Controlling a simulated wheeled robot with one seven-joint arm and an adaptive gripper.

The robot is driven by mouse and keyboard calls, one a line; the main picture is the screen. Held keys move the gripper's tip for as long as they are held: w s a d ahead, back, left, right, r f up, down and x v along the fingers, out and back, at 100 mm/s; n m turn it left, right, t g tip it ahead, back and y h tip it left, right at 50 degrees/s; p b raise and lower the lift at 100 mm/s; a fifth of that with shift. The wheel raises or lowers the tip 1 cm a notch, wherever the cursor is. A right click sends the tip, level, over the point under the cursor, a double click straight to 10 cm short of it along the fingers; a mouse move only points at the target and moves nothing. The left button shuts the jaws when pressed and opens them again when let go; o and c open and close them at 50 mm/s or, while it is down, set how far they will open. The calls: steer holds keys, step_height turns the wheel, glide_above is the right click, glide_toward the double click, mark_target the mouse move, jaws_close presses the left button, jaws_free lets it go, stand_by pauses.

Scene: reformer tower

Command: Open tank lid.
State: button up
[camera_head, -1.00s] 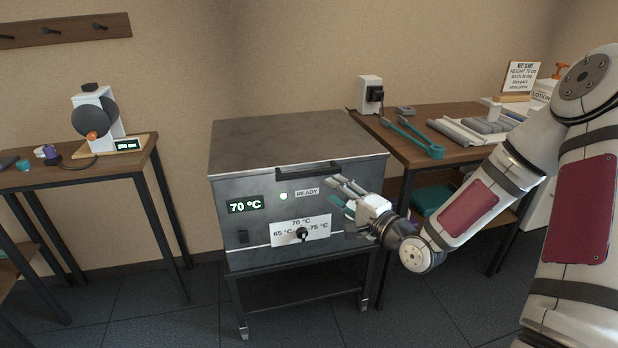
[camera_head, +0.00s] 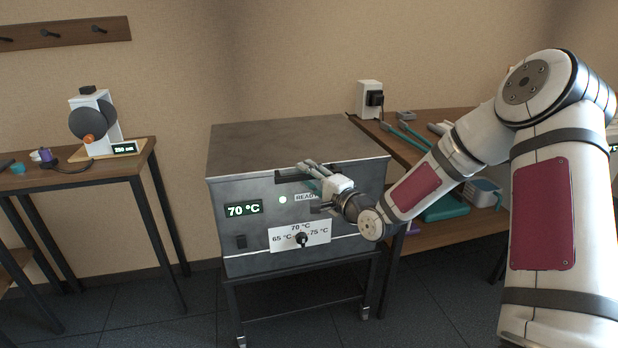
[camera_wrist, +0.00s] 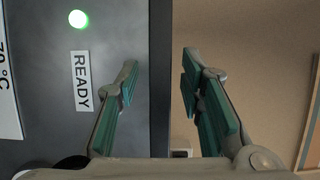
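The tank is a grey metal box with a flat lid (camera_head: 285,140), which lies closed on top. A dark handle (camera_head: 286,175) runs along the lid's front edge, partly hidden behind my gripper (camera_head: 308,170). My gripper is at the handle's middle, with its fingers pointing at the tank front. In the wrist view my gripper (camera_wrist: 158,85) is open, with teal-padded fingers on either side of a dark strip at the tank's upper edge. One finger is over the front panel, the other over the wall background. Whether either finger touches the handle I cannot tell.
The tank front has a 70 °C display (camera_head: 244,208), a lit green lamp (camera_head: 282,199) and a dial (camera_head: 302,239). A side table (camera_head: 140,160) stands left. A wooden table with tools stands right, partly behind my arm. The space above the lid is clear.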

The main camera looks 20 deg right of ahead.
jaws_close()
